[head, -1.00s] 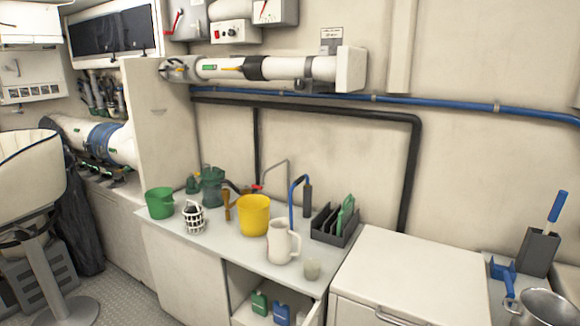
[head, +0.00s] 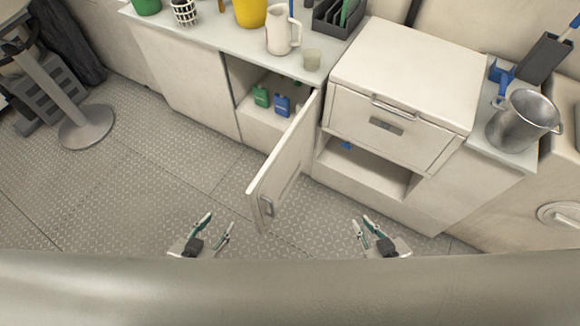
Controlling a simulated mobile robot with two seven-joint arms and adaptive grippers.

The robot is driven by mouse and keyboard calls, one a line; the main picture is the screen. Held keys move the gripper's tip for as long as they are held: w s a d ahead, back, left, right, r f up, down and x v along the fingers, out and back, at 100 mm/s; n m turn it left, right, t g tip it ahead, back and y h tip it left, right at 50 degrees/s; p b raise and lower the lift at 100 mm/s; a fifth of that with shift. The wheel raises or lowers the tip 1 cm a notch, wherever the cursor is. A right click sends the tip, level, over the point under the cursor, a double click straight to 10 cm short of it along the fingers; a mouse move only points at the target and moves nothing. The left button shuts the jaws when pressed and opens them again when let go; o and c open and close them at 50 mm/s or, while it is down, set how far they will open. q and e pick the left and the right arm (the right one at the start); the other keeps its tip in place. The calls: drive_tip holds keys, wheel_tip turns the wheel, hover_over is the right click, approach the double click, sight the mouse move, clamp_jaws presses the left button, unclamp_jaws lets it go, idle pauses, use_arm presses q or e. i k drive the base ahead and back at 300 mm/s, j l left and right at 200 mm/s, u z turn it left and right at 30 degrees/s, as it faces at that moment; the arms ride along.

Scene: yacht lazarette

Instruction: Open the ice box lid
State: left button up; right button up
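The ice box is the white chest in the right half of the head view. Its flat lid (head: 410,70) is shut, with a metal bar handle (head: 393,107) at its front edge. Below the lid is a front panel (head: 365,127) with a small dark recessed latch. My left gripper (head: 217,227) is open and empty over the floor, left of the swung-out cabinet door. My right gripper (head: 366,227) is open and empty, low in front of the ice box. Both are well apart from the lid.
A cabinet door (head: 285,165) stands open into the floor space between counter and ice box. A metal bucket (head: 522,122) stands right.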

sight(437, 81)
drive_tip(key=l+z, duration=0.8)
drive_tip(key=z, duration=0.15)
